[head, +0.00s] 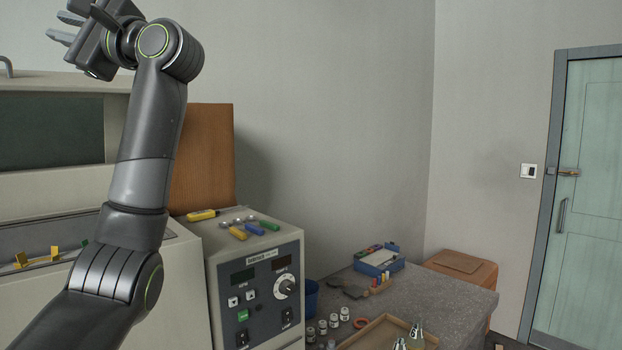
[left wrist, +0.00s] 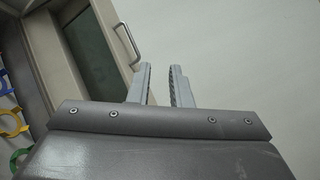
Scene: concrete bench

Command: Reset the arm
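My left arm rises from the lower left of the head view, and its left gripper (head: 62,28) is held high at the upper left, above the beige machine (head: 60,82). In the left wrist view the two fingers of the left gripper (left wrist: 158,86) stand apart with nothing between them. Pale wall shows behind them, and a metal handle of the machine (left wrist: 124,45) is beside the left finger. My right gripper is in neither view.
A control box (head: 255,285) with screwdrivers on top stands right of my arm. A concrete bench (head: 450,296) holds a wooden tray (head: 372,338), a blue case (head: 380,262) and small jars. A green door (head: 585,200) is at far right.

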